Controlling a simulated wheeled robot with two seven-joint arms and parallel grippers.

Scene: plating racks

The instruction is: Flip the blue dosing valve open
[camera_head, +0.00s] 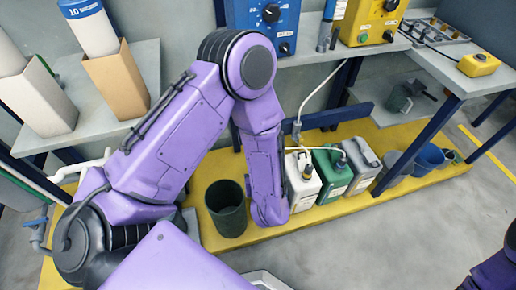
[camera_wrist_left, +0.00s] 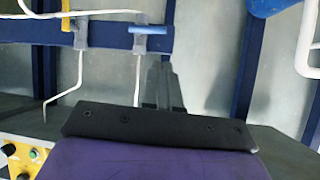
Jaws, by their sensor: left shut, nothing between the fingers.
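In the left wrist view a dosing valve with a blue handle (camera_wrist_left: 149,30) sits on a dark blue rail (camera_wrist_left: 110,37). Its grey body (camera_wrist_left: 142,46) has a thin white tube running from it. My left gripper (camera_wrist_left: 165,68) is shut and empty, its dark fingertips just below and right of the blue handle in that view. I cannot tell whether they touch the valve. In the head view my left arm hides its gripper. My right gripper is out of view; only part of its arm shows at the lower right.
A yellow-handled valve (camera_wrist_left: 66,22) sits left of the blue one. A white hooked pipe (camera_wrist_left: 306,45) is at the wrist view's right. White (camera_head: 302,182), green (camera_head: 332,172) and grey (camera_head: 361,165) canisters and a dark bucket (camera_head: 226,208) stand on a yellow platform (camera_head: 330,208).

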